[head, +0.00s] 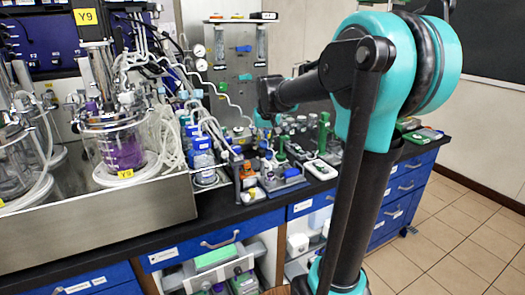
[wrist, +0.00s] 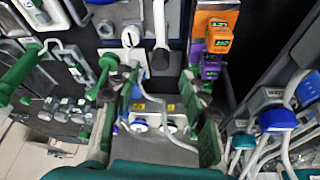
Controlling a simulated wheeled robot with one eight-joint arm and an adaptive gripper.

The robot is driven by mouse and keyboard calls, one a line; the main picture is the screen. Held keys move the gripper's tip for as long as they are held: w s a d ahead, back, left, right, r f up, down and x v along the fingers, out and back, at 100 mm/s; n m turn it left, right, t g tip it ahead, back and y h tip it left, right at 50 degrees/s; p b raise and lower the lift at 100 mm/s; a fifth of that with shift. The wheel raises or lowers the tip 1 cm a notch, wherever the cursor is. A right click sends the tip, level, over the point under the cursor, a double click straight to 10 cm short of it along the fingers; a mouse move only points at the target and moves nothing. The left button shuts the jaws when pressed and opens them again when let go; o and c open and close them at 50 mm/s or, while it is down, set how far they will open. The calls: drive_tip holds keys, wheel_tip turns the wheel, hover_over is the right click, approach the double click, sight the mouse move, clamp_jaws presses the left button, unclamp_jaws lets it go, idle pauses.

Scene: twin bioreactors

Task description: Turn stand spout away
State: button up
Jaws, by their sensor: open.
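My gripper (wrist: 157,128) is open in the wrist view, with one finger at the left and one at the right of the gap. Between and beyond the fingers is a small stand (wrist: 153,108) with blue parts, yellow labels and white round caps. A pale upright tube (wrist: 160,28) ends at a dark round knob above this gap. I cannot tell for sure which part is the spout. In the head view my gripper (head: 264,122) hangs over the crowded bench, small and partly hidden. I see nothing held, and contact with the stand cannot be told.
Orange and purple blocks (wrist: 213,45) stand at the upper right of the wrist view; green-handled parts (wrist: 25,70) are at the left. Blue-capped bottles (head: 202,143) and a glass bioreactor vessel (head: 122,143) stand left of my gripper. Floor (head: 445,235) is clear at the right.

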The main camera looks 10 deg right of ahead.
sight(262, 152)
drive_tip(key=shift+x, duration=2.2)
clamp_jaws()
